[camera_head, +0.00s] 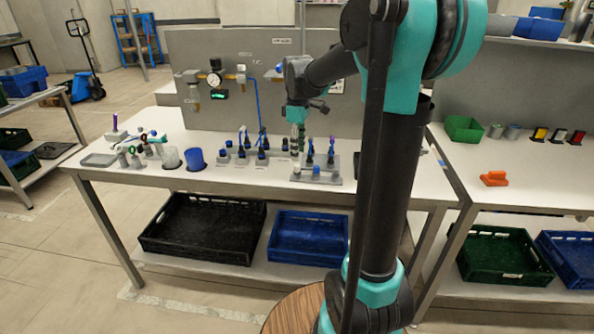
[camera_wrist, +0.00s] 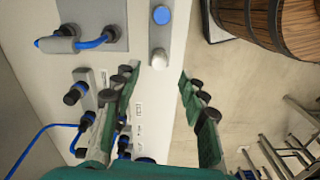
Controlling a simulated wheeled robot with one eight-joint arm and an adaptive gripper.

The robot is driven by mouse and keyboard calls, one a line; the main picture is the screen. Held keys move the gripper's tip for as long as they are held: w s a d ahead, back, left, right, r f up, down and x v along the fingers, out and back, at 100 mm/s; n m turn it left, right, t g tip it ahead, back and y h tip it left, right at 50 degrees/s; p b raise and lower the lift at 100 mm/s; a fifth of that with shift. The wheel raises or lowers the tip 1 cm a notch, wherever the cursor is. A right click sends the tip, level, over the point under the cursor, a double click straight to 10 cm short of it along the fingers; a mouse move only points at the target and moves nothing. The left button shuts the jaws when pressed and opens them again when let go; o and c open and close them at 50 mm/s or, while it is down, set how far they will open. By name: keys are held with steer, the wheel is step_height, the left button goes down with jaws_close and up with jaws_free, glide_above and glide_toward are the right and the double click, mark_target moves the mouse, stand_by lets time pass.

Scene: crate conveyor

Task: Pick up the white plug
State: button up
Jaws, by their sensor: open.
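A pale round plug top, which looks like the white plug (camera_wrist: 158,57), sits on a narrow grey strip in the wrist view. It shows just ahead of the gap between my fingertips. In the head view the white plug (camera_head: 296,170) seems to be on the grey block near the table's front edge, beside a blue plug (camera_head: 316,170). The blue plug (camera_wrist: 161,14) is farther up the strip in the wrist view. My gripper (camera_head: 297,146) points down above that block, and in the wrist view its green fingers (camera_wrist: 159,69) are open and empty. The exact height gap cannot be told.
Several black and blue connectors (camera_wrist: 76,93) stand close to the left finger on a grey board. A blue cup (camera_head: 196,158) and a pale cup (camera_head: 171,157) stand left on the table. A grey panel (camera_head: 330,78) stands behind. Crates (camera_head: 203,258) are below.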

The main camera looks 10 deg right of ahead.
mark_target(297, 165)
steer(key=shift+w+a+f, duration=0.1)
steer(key=shift+a+f, duration=0.05)
steer(key=shift+f, duration=2.5)
steer(key=shift+c, duration=0.6)
steer(key=c, duration=0.9)
